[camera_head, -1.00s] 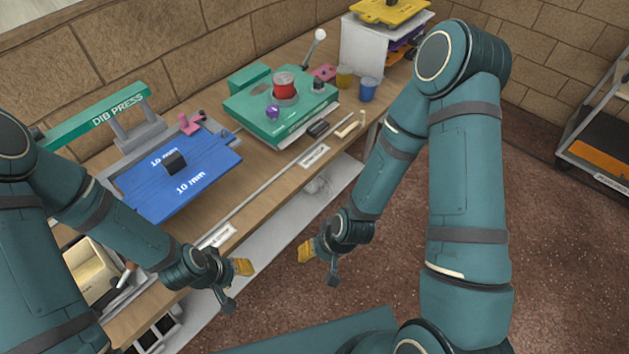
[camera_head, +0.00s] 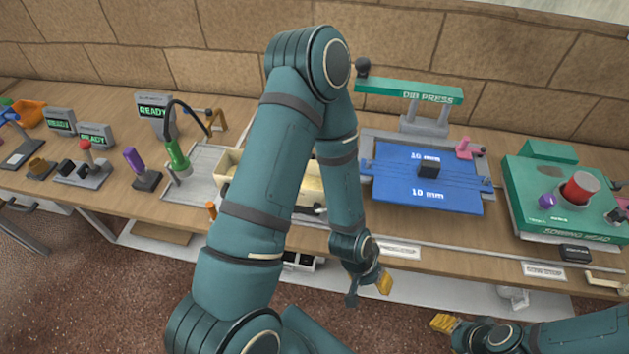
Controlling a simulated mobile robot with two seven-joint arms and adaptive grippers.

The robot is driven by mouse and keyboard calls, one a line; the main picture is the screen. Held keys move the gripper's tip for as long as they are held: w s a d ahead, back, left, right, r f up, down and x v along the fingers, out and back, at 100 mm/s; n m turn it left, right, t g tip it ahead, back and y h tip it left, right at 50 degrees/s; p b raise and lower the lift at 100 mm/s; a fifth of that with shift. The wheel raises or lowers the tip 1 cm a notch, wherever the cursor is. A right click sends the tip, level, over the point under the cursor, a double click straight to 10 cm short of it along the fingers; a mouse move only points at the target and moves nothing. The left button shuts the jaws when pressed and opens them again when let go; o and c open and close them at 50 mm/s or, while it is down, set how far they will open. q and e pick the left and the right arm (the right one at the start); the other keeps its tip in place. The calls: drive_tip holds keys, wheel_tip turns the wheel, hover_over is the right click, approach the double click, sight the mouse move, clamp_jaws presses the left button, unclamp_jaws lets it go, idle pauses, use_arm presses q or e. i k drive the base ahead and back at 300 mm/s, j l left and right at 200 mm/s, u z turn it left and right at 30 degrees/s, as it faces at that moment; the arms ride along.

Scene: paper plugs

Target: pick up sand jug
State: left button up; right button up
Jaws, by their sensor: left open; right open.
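I cannot surely pick out a sand jug in the head view. A small pale object (camera_head: 514,297) shows on the low shelf under the bench's right part, but its shape is too unclear to name. My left gripper (camera_head: 369,288) is open and empty in front of the bench edge, below the blue plate. My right gripper (camera_head: 444,325) is open at the bottom edge of the view, right of the left one, and only partly visible. Both are apart from anything on the bench. My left arm hides part of the bench middle.
The wooden bench (camera_head: 112,197) runs along a brick wall. It carries a green press (camera_head: 410,92) with a blue plate (camera_head: 400,195), a green sowing head (camera_head: 530,200), a cream tray (camera_head: 308,190), a green lamp (camera_head: 177,156) and several display boxes. The floor in front is clear.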

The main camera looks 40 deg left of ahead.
sight(514, 293)
drive_tip(key=u, duration=1.15)
drive_tip(key=z, duration=1.8)
drive_tip(key=i+l+u, duration=0.2)
drive_tip(key=l+u, duration=0.2)
drive_tip(key=i+l+u, duration=0.1)
drive_tip(key=l+u, duration=0.3)
drive_tip(key=l, duration=0.15)
drive_tip(key=l+u, duration=0.4)
drive_tip(key=l, duration=0.15)
drive_tip(key=i+l+u, duration=0.3)
drive_tip(key=l, duration=0.35)
drive_tip(key=i, duration=0.1)
